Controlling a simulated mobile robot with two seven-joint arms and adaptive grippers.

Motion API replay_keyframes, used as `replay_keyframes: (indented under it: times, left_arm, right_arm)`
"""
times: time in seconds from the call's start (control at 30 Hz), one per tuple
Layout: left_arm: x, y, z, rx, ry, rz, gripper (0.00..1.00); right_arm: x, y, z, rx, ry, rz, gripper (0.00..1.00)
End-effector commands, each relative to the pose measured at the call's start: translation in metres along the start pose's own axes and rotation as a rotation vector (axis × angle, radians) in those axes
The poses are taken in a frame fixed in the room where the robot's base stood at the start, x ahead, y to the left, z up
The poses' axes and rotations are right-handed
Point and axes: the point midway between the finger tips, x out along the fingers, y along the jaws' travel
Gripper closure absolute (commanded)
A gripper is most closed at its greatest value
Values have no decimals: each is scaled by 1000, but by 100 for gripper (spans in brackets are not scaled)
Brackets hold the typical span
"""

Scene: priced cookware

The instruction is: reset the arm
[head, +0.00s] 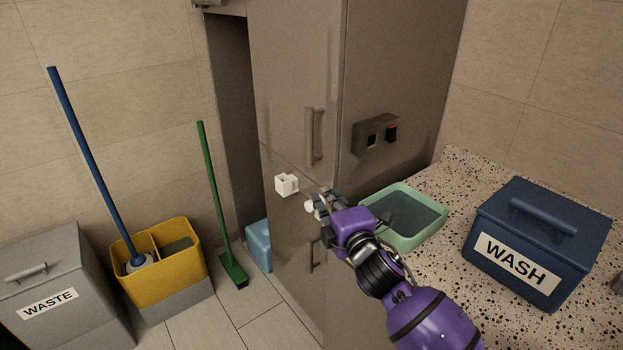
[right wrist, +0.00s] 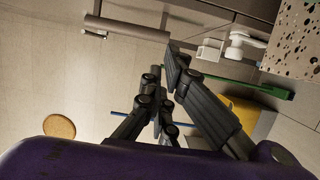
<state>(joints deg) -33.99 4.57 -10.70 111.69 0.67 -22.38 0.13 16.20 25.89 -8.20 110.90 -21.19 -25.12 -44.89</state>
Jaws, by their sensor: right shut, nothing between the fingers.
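My right arm, in purple and black, reaches in from the lower right of the head view. Its gripper (head: 318,204) is in front of the tall brown-grey cabinet (head: 290,90), close to the counter's left end. In the right wrist view the dark fingers of this gripper (right wrist: 164,72) are shut with nothing held between them. A white square fitting (head: 286,185) is on the cabinet front, just left of the gripper. A small white rounded piece (head: 310,206) shows right at the fingers; contact cannot be told. My left gripper is not in view.
The speckled counter (head: 440,255) holds a green tub (head: 429,233) and a blue WASH box (head: 540,235). A control box (head: 365,140) juts from the cabinet. At left stand a WASTE bin (head: 60,270), a yellow bucket (head: 175,280) with a mop, and a green broom (head: 213,190).

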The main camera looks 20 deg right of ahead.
Motion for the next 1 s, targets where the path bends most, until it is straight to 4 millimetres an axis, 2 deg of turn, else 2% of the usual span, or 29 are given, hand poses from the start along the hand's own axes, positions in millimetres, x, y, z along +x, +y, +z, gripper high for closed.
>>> replay_keyframes:
  times: [0.17, 0.3, 0.33, 0.47, 0.57, 0.67, 0.8, 0.9, 1.0]
  left_arm:
    - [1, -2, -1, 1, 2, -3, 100]
    - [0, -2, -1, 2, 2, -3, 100]
    - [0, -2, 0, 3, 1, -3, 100]
    - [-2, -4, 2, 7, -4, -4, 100]
    - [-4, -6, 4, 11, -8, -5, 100]
    - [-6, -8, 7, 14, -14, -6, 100]
    - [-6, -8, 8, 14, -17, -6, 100]
    - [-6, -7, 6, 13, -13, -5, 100]
    - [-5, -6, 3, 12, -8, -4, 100]
  right_arm:
    - [-2, 0, 1, 22, -1, 0, 100]
    - [-2, -2, -5, 210, 18, -9, 100]
    - [-4, -8, -10, 288, 24, -22, 100]
    - [-42, -77, -19, 623, -5, -148, 100]
    - [-80, -130, -24, 827, -59, -240, 100]
    - [-128, -184, -30, 1022, -139, -331, 100]
    - [-209, -253, -39, 1266, -290, -446, 100]
    - [-271, -293, -46, 1392, -409, -512, 100]
    - [-328, -321, -51, 1459, -515, -563, 100]
